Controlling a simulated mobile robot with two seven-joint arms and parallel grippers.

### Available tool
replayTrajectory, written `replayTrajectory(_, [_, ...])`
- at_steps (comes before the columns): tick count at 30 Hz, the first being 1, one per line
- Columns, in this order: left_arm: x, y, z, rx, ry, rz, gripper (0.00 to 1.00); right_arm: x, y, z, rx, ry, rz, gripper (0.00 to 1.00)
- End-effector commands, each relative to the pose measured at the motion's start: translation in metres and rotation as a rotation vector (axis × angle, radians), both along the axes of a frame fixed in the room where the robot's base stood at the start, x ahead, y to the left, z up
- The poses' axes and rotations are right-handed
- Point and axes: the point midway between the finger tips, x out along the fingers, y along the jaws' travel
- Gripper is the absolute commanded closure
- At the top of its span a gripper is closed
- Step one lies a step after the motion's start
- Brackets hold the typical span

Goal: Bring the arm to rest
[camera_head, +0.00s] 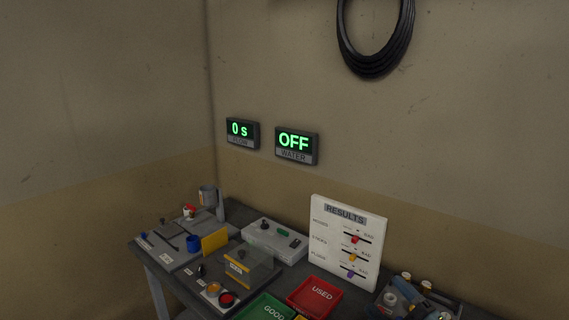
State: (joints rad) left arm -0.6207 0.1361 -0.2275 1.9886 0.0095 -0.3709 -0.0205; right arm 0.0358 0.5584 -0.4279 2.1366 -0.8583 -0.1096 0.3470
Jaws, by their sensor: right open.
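Only a small pale piece shows at the bottom edge on the right, by the grey tray; it may be part of my right gripper (441,315). The rest of that arm is out of the frame, and I see nothing held there. My left gripper is not in view. The dark workbench (180,285) stands against the wall below.
A white RESULTS board (347,240) with three sliders stands at the bench's back. Red USED (312,305) and green GOOD (262,307) trays lie in front. A grey tray (395,303) holds bottles. A clear box (246,268) stands left. Wall displays read 0 s (241,130) and OFF (295,142).

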Motion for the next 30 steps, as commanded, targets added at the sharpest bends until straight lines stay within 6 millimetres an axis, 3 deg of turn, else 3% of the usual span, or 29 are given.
replayTrajectory(6, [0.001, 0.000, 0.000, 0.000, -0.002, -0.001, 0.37, -0.044, -0.059, -0.071, 0.339, 0.504, -0.461, 0.31])
replayTrajectory(9, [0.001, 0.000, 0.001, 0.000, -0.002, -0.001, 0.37, -0.080, -0.074, -0.111, 0.411, 0.759, -0.607, 0.31])
replayTrajectory(13, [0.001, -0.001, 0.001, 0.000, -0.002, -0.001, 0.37, -0.124, -0.081, -0.146, 0.448, 1.014, -0.716, 0.31])
replayTrajectory(21, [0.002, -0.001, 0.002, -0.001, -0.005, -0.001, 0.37, -0.202, -0.078, -0.182, 0.458, 1.396, -0.812, 0.31])
replayTrajectory(30, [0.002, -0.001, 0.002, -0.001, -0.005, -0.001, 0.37, -0.265, -0.069, -0.195, 0.438, 1.685, -0.833, 0.31])
